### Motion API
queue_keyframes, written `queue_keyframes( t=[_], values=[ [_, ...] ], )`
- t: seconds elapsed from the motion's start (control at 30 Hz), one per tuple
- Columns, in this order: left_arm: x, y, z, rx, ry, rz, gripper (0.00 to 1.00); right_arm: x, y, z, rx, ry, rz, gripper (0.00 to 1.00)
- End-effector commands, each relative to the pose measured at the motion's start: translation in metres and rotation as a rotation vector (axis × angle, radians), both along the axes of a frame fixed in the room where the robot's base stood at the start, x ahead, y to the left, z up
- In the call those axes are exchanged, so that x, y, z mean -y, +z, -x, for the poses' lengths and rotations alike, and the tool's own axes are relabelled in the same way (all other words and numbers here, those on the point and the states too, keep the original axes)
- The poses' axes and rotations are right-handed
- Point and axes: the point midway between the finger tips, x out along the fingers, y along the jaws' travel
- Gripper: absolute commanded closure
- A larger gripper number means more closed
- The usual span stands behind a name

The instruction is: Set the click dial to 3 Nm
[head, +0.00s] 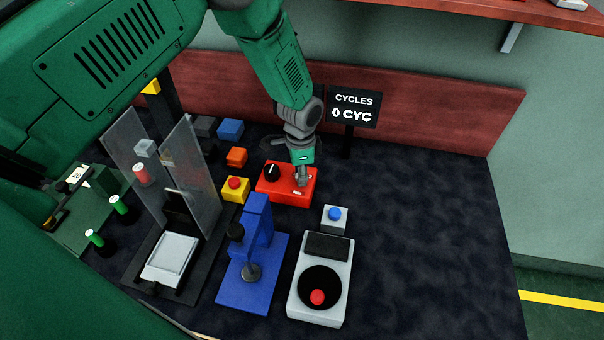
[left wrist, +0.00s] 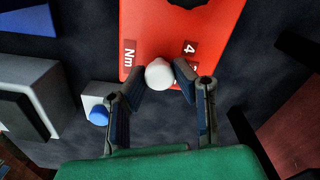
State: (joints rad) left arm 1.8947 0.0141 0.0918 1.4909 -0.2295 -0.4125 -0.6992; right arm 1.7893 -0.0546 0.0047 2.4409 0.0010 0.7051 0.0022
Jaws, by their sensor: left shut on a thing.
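The red box (head: 283,191) stands on the dark table near its back, with a round black knob (head: 271,172) bearing a white mark at its left. My left gripper (head: 301,181) reaches down over the box's right part. In the left wrist view, its two fingers (left wrist: 158,75) are on either side of a white knob (left wrist: 159,72) on the box's top and are shut on it. Labels reading "Nm" (left wrist: 129,60) and "4" (left wrist: 190,47) lie beside the knob. Another mark is partly hidden by a finger. No pointer is clear on the white knob. My right gripper is not in view.
A sign (head: 353,107) behind the box reads "0 CYC". A yellow box with a red button (head: 235,189) is to the left. A blue-button box (head: 335,219), a blue press (head: 252,270) and a grey device (head: 320,283) stand in front. The table's right side is clear.

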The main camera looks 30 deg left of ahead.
Motion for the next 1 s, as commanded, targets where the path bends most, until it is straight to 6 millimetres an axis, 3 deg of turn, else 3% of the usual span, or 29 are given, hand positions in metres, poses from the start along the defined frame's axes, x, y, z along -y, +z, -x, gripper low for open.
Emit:
queue_keyframes(
  t=[0.03,0.1,0.47,0.57,1.0],
  values=[
    [-0.002,0.001,-0.001,0.002,0.002,-0.003,0.73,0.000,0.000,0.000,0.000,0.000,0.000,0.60],
    [-0.002,0.001,-0.001,0.002,0.002,-0.003,0.56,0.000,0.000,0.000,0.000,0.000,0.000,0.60],
    [-0.001,0.004,-0.002,0.002,0.001,0.000,0.56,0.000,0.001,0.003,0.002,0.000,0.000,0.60],
    [-0.001,0.016,-0.002,0.004,0.002,0.000,0.56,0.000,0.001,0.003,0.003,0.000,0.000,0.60],
    [-0.002,0.102,-0.003,0.004,0.003,0.000,0.56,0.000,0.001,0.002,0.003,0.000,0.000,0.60]
  ],
)
